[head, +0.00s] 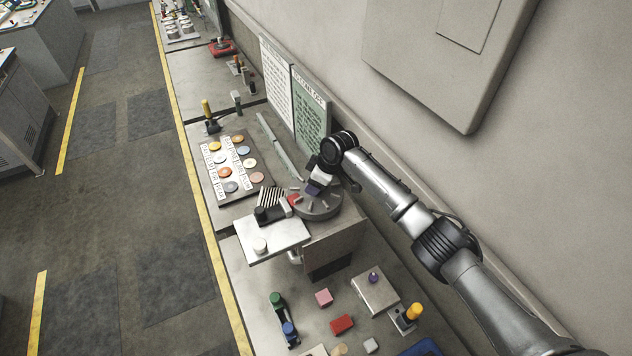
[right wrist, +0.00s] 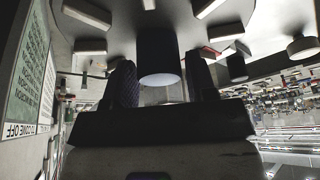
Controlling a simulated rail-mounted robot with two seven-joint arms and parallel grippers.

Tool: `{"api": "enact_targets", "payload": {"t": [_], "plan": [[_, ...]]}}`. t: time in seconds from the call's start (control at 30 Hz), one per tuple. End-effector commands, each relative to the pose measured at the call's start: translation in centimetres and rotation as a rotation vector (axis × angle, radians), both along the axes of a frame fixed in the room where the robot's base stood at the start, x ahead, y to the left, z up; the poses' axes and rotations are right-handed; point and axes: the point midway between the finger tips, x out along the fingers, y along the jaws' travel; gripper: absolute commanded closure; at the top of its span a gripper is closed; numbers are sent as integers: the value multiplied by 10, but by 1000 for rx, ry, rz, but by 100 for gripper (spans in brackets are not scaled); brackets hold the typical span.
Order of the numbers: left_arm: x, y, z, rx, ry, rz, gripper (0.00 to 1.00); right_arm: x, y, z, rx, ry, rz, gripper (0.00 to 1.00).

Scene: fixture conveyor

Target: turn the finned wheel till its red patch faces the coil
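The finned wheel (head: 318,208) is a grey disc with raised fins, lying flat on a block. In the right wrist view its fins (right wrist: 218,9) show as pale bars. A red patch (head: 293,200) shows at its left edge, beside a dark cylindrical part (head: 264,214) that may be the coil; I cannot be sure. Red also shows in the wrist view (right wrist: 209,51). My right gripper (head: 316,186) is over the wheel, partly hiding it. Its fingers (right wrist: 162,78) are apart, on either side of a dark post (right wrist: 158,48), with a narrow gap at one side. My left gripper is out of view.
A white plate (head: 272,240) stands in front of the wheel. A board of coloured discs (head: 232,195) lies beyond it. Small blocks, including a red one (head: 342,324), and a box with a purple knob (head: 375,292) are nearer. The wall and signs (head: 311,115) bound the right side.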

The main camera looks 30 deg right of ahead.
Motion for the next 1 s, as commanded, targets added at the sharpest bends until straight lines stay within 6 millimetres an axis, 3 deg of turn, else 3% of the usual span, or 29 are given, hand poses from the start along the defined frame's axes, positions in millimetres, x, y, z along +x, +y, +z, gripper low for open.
{"api": "enact_targets", "payload": {"t": [0.17, 0.53, 1.0], "plan": [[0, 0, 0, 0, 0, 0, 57, 0, 0, -1, -1, 1, 0, 33], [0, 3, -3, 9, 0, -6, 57, -3, -4, 9, -2, -2, 0, 33], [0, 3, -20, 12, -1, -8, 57, -27, -27, 89, -2, -4, -1, 33]]}}
